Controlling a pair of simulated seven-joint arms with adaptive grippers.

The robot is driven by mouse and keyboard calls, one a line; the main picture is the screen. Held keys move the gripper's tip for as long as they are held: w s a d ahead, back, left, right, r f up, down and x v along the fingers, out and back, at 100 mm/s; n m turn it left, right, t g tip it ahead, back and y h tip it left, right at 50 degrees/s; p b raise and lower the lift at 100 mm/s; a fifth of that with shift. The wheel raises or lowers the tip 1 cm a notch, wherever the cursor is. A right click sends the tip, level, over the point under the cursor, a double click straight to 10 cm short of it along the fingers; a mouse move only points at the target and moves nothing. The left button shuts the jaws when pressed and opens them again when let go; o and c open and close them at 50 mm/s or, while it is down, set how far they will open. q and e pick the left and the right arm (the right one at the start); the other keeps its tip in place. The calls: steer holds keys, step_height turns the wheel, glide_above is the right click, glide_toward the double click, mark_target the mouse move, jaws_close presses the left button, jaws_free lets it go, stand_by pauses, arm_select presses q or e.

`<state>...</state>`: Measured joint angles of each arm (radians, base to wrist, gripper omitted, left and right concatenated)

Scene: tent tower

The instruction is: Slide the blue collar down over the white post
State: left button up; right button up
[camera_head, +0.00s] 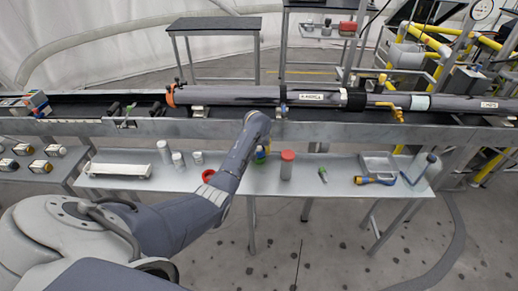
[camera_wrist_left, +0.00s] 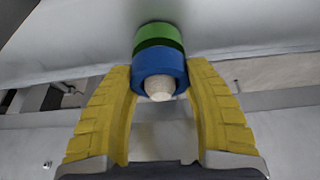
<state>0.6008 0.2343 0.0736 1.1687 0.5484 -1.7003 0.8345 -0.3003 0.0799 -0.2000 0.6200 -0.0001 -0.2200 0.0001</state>
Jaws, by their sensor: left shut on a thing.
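In the left wrist view, the blue collar (camera_wrist_left: 150,66) is around the white post (camera_wrist_left: 161,89), whose rounded pale tip pokes out through the collar's opening. A green ring (camera_wrist_left: 158,36) sits just beyond the collar on the same line. My left gripper (camera_wrist_left: 161,74) has its yellow fingers on both sides of the blue collar, shut on it. In the head view, my left gripper (camera_head: 261,154) is over the grey table, largely hidden by my own arm. The post's shaft is hidden behind the collar and ring. My right gripper is not in view.
The grey table (camera_head: 330,196) holds a red-capped jar (camera_head: 287,166), a red ring (camera_head: 208,176), several white cylinders (camera_head: 178,160), a metal tray (camera_head: 378,165) and a yellow-blue tool (camera_head: 375,180). A rail with a long grey tube (camera_head: 235,95) runs behind.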

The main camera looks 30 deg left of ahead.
arm_select(q)
steer(key=shift+f, duration=0.55)
steer(key=o, duration=1.3)
steer(key=v, duration=1.2)
